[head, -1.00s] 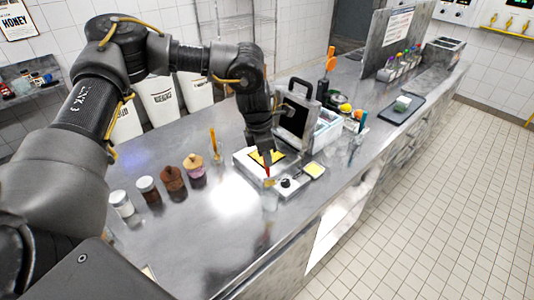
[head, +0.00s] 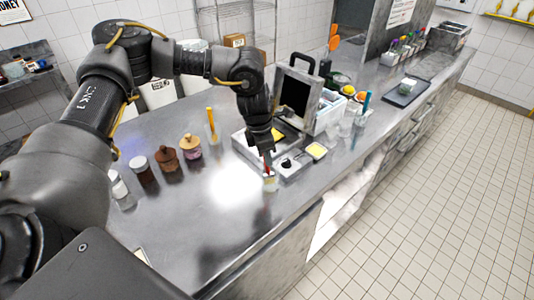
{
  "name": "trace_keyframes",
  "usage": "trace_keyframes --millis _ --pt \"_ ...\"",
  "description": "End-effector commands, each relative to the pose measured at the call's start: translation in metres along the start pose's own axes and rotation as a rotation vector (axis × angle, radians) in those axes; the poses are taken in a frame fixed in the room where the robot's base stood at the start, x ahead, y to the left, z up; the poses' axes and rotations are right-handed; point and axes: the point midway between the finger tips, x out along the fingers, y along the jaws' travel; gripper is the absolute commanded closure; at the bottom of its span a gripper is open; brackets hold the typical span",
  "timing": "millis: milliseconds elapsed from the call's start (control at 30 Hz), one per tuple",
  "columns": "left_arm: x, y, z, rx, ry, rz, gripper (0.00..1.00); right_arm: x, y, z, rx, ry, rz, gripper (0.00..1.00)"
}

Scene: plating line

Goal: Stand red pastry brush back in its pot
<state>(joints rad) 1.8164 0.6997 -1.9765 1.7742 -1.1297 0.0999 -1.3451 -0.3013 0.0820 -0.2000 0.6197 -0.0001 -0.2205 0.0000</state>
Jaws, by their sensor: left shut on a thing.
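My left gripper (head: 267,156) points down over the steel counter, shut on the red pastry brush (head: 266,169). Only a short red part of the brush shows below the fingers. A small clear pot (head: 270,187) stands upright on the counter directly under the gripper. The brush's lower end is at the pot's mouth and seems to be inside it; whether it touches the bottom I cannot tell. My right gripper is not in view.
A small unit with a black knob (head: 286,163) and a yellow-topped dish (head: 316,151) stand close right of the pot. Several jars (head: 167,160) and a yellow-handled tool (head: 212,125) stand left.

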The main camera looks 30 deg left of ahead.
Motion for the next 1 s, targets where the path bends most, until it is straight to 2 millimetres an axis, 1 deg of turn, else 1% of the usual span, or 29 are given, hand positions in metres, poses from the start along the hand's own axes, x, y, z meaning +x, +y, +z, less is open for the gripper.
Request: trace_keyframes --millis 200,233,400,433,667,767,867,1000 --pt "0.000 0.000 0.000 0.000 0.000 0.000 1.00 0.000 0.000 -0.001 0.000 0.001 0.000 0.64" --pt "0.000 0.000 0.000 0.000 0.000 0.000 0.83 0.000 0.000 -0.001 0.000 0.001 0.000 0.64" --pt "0.000 0.000 0.000 0.000 0.000 0.000 0.60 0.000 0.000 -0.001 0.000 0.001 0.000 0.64" --pt "0.000 0.000 0.000 0.000 0.000 0.000 0.58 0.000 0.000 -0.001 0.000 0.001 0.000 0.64" --pt "0.000 0.000 0.000 0.000 0.000 0.000 0.58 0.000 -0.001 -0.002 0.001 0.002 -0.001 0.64" --pt "-0.004 0.000 0.001 0.001 -0.002 0.000 0.58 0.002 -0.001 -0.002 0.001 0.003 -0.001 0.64" --pt "-0.015 0.001 0.001 0.001 -0.004 0.002 0.58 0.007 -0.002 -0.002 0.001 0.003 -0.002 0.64" --pt "-0.042 0.001 0.001 0.000 -0.006 0.003 0.58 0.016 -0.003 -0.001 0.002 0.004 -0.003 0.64"
